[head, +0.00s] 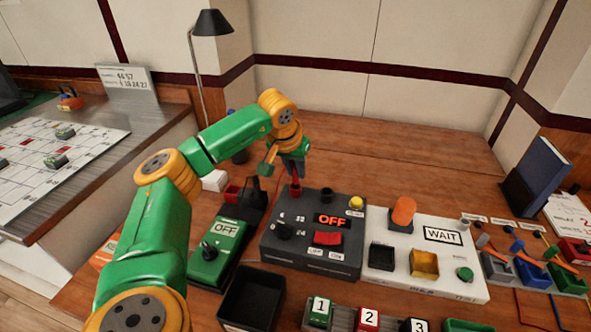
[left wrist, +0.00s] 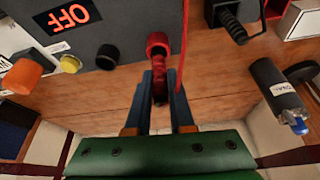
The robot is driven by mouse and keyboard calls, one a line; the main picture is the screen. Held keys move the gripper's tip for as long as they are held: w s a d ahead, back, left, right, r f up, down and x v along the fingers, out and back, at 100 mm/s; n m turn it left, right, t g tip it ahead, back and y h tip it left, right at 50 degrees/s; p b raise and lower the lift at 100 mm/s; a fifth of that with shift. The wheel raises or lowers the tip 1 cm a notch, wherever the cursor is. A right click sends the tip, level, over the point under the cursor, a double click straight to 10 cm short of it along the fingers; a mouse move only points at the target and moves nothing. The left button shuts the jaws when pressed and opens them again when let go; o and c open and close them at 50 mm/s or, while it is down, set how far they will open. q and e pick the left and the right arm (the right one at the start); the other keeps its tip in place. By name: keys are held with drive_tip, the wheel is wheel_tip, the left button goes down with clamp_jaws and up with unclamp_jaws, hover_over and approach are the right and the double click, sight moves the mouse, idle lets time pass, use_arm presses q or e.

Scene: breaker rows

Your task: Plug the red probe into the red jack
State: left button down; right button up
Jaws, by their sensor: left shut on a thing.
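The red probe (head: 295,189) is upright between the blue fingers of my left gripper (head: 293,166), over the back left part of the dark box with the OFF display (head: 284,247). In the left wrist view the shut fingers (left wrist: 161,100) hold the dark red probe (left wrist: 160,88). A red round part (left wrist: 157,42), seemingly the red jack, shows at the probe's far end by the box edge. I cannot tell whether the tip is inside it or just above. A black round jack (head: 327,192) stands beside it. My right gripper is not in view.
A red cable (left wrist: 181,45) runs close beside the probe. A green OFF switch box (head: 207,267) stands left of the dark box, a white WAIT panel (head: 455,262) right of it. The wooden table behind (head: 400,150) is clear.

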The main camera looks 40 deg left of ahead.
use_arm(q)
drive_tip(key=c, duration=1.2)
unclamp_jaws()
drive_tip(key=shift+f, duration=0.1)
drive_tip(key=o, duration=0.4)
drive_tip(key=p+v, duration=0.1)
drive_tip(key=v, duration=1.1)
drive_tip(key=shift+r, duration=0.2)
